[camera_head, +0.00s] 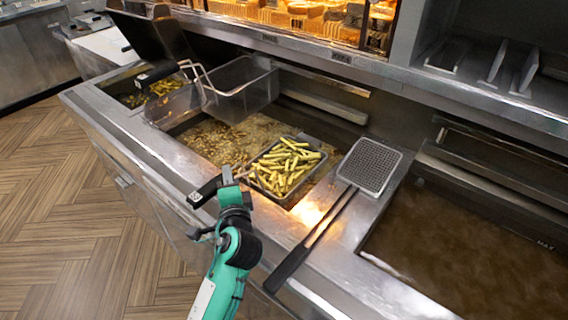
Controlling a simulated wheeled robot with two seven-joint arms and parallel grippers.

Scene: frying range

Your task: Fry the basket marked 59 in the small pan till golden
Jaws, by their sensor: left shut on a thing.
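My left gripper (229,178) is shut on the dark handle of a wire basket (312,172) of pale yellow fries (284,163). The basket is at the right part of the middle pan, whose oil (215,140) is bubbling. How deep the basket sits in the oil is hard to tell. No number is readable on it. A smaller-looking pan at the far left holds more yellow fries (160,88), partly hidden. The wide right pan (470,250) holds still brown oil with a MAX mark. My right gripper is out of view.
An empty wire basket (240,92) hangs above the back left of the middle pan. A mesh skimmer (370,165) lies across the divider, its black handle over the front edge. A lit food display (300,15) and metal shelf are behind. The wooden floor at left is clear.

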